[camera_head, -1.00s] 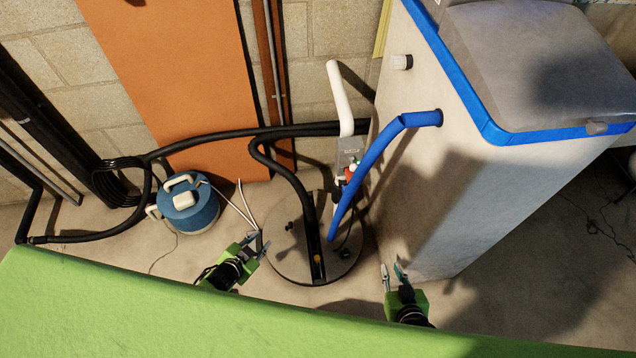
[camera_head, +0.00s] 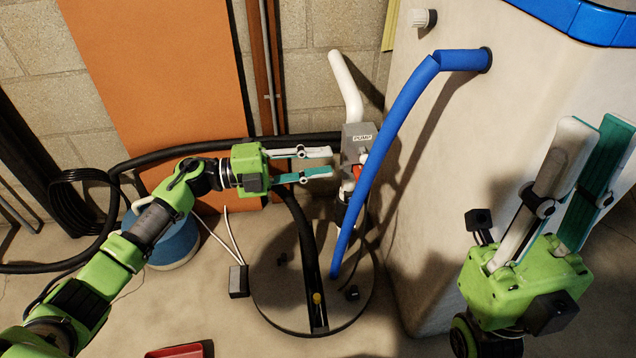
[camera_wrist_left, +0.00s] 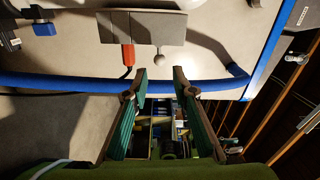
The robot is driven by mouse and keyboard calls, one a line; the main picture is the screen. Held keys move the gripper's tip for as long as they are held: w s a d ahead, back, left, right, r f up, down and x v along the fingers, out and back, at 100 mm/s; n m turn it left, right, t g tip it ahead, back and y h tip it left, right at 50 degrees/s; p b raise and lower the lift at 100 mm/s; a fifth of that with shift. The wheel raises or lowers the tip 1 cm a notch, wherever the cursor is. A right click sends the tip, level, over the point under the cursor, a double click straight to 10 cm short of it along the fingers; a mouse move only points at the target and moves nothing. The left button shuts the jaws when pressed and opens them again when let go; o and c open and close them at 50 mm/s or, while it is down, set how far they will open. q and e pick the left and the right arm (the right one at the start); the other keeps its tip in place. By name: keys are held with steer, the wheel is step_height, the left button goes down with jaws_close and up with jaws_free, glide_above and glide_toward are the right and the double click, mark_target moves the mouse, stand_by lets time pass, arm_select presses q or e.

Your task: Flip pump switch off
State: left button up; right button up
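The pump switch box (camera_head: 360,138) is a grey box with a PUMP label on the back wall, beside the white pipe. In the left wrist view the box (camera_wrist_left: 142,28) shows an orange-red plug (camera_wrist_left: 128,54) and a grey lever with a ball tip (camera_wrist_left: 159,56). My left gripper (camera_head: 331,162) is open and empty, its fingers pointing right just left of the box. In the left wrist view its fingertips (camera_wrist_left: 160,74) are apart, with the ball tip just beyond the gap. My right gripper (camera_head: 595,122) is open and empty, pointing up at the right.
A blue hose (camera_head: 385,150) arches right of the box, from the large pale tank (camera_head: 440,190) to the round pit cover (camera_head: 285,290). A black hose (camera_head: 290,140) runs along the wall. A blue canister (camera_head: 175,245) stands behind my left arm.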

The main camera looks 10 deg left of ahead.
arm_select(q)
steer(key=x, duration=0.8)
steer(key=shift+s+p, duration=0.2)
steer(key=shift+p, duration=0.1)
steer(key=shift+f, duration=0.1)
steer(key=c, duration=0.6)
